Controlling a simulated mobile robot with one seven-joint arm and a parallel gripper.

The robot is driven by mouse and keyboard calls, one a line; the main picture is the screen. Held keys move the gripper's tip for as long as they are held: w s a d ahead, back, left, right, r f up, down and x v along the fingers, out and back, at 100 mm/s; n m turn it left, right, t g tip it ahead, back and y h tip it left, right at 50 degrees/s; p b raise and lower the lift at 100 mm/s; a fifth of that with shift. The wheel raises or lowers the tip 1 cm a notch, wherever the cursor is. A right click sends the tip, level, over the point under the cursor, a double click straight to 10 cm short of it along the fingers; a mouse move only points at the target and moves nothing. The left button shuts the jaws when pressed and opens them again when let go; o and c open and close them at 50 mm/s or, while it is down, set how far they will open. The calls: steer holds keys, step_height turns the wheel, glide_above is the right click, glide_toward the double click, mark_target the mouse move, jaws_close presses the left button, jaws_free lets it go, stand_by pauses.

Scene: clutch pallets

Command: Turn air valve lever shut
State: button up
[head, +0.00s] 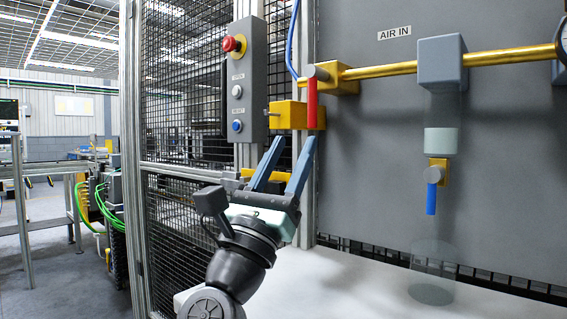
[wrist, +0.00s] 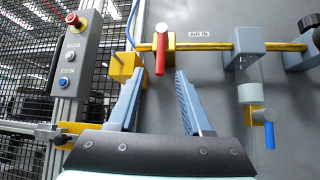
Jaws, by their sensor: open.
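The air valve lever is a red handle (head: 312,103) hanging straight down from a grey pivot on a brass valve body (head: 344,79). The valve sits on a horizontal brass pipe on the grey panel, left of the "AIR IN" label. In the wrist view the red lever (wrist: 160,54) shows above and between the fingers. My gripper (head: 293,141) has two blue fingers, open and empty, below the lever. The fingertips also show in the wrist view (wrist: 159,72). They appear apart from the lever; the exact gap in depth is hard to tell.
A yellow block (head: 288,115) is just left of the lever. A grey control box (head: 238,82) with a red emergency button hangs on the mesh fence. A filter unit (head: 442,63) and a blue drain lever (head: 431,198) are to the right. A white surface (head: 345,290) lies below.

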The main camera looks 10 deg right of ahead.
steer(key=shift+v, duration=1.5)
